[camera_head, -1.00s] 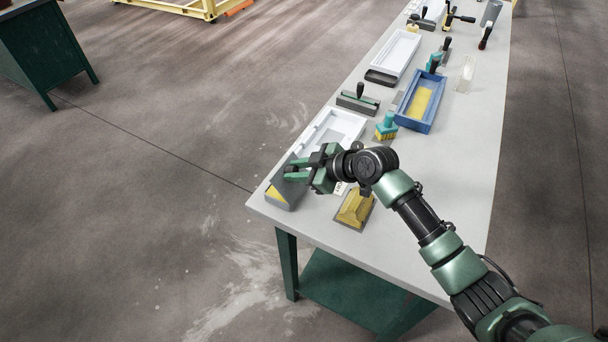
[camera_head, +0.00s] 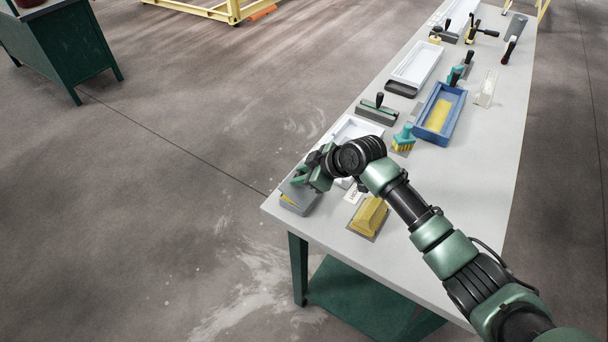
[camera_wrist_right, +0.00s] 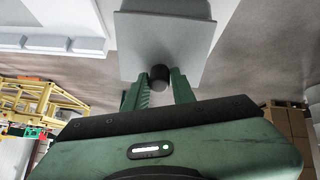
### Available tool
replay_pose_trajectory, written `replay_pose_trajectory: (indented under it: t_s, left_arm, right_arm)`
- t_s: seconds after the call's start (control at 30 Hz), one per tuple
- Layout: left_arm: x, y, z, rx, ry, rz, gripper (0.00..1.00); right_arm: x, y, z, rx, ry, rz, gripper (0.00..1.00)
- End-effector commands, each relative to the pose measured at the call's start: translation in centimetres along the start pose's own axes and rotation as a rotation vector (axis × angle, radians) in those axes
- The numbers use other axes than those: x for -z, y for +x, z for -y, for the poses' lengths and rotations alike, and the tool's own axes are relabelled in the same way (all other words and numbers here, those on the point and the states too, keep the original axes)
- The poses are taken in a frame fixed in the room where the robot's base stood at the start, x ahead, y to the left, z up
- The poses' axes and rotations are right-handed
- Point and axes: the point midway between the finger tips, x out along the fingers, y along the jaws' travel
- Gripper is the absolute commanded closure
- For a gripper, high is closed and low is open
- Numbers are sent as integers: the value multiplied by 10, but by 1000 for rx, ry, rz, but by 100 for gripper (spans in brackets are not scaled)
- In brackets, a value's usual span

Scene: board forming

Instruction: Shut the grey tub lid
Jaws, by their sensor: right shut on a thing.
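The grey tub (camera_head: 299,209) stands on the near left corner of the table, with a strip of yellow showing under its lid. The grey lid (camera_head: 290,188) lies low over the tub at a slight tilt. A narrow gap seems to show at its near left side. In the wrist view the lid is a flat grey plate (camera_wrist_right: 190,35) with a dark round knob (camera_wrist_right: 160,78). My right gripper (camera_head: 302,178) is shut on this knob, one finger on each side. The gripper and wrist hide part of the lid in the head view. My left gripper is not in view.
Behind my right wrist is a white tray (camera_head: 352,127). A yellow block on a grey plate (camera_head: 369,215) lies right of the tub. A teal-handled brush (camera_head: 403,140) and a blue tray (camera_head: 440,113) stand farther back. The table's front right is clear.

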Motion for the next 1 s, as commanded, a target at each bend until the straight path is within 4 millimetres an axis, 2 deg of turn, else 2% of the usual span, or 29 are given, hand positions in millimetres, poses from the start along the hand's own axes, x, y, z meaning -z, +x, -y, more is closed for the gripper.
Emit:
replay_pose_trajectory:
  t_s: [0.03,0.93,0.97,1.0]
  left_arm:
    - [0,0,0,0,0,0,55]
    - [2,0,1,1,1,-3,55]
    - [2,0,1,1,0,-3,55]
    - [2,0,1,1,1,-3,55]
  right_arm:
    - [10,-1,-2,-10,-4,-23,100]
    - [11,-2,-2,-10,-6,-25,100]
    - [11,-2,-2,-10,-6,-24,70]
    - [10,-2,-2,-10,-6,-24,70]
